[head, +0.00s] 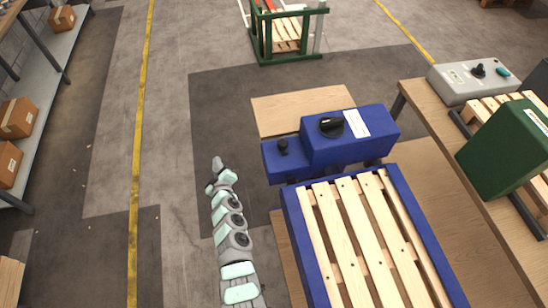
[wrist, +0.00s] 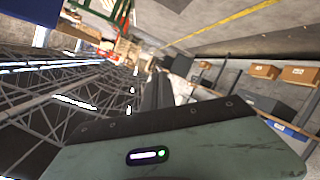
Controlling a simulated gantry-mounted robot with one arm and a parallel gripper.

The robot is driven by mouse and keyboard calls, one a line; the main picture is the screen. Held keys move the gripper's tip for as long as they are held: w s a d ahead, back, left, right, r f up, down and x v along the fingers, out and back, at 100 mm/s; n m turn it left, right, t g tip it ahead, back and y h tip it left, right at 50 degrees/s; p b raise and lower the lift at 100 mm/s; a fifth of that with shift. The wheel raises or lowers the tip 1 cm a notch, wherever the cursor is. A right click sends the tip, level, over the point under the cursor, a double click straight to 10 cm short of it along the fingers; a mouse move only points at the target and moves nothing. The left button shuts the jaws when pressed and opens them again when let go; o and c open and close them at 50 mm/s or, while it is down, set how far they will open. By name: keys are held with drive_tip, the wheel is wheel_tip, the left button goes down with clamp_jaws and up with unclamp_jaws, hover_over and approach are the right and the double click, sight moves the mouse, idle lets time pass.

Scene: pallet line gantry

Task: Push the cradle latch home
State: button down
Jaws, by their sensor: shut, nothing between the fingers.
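The blue cradle (head: 292,215) holds a slatted wooden pallet (head: 345,230) at the lower right of the head view. A blue housing (head: 376,134) with a large black rotary knob (head: 331,124) stands at its far end. A small black knob (head: 283,147) sits on the housing's lower left part; I cannot tell whether either knob is the latch. My gripper (head: 217,163) is left of the housing, apart from it, over the floor. In the wrist view my gripper's dark fingers (wrist: 156,90) are together and empty. No latch can be made out in the wrist view.
A wooden board (head: 290,105) lies behind the housing. A bench at the right carries a grey control box (head: 470,80) and a green box (head: 500,150). A green-framed stand (head: 290,57) is at the back. Shelves with cartons (head: 18,117) line the left. The floor between is clear.

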drive_tip(key=w+d+f+g+h+b, duration=0.1)
drive_tip(key=w+d+f+h+b, duration=0.2)
drive_tip(key=f+h+b, duration=0.15)
drive_tip(key=w+d+f+h+b, duration=0.3)
drive_tip(key=d+f+h+b, duration=0.1)
drive_tip(key=f+b, duration=0.2)
drive_tip(key=d+r+m+h+b, duration=0.1)
drive_tip(key=d+r+h+b, duration=0.1)
drive_tip(key=r+h+b, duration=0.2)
drive_tip(key=d+r+m+h+b, duration=0.1)
drive_tip(key=d+r+h+b, duration=0.1)
drive_tip(key=r+h, duration=0.3)
wheel_tip(320, 180, up, 4)
drive_tip(key=shift+s+d+f+b, duration=0.1)
drive_tip(key=shift+s+d+b, duration=0.3)
drive_tip(key=shift+b, duration=0.45)
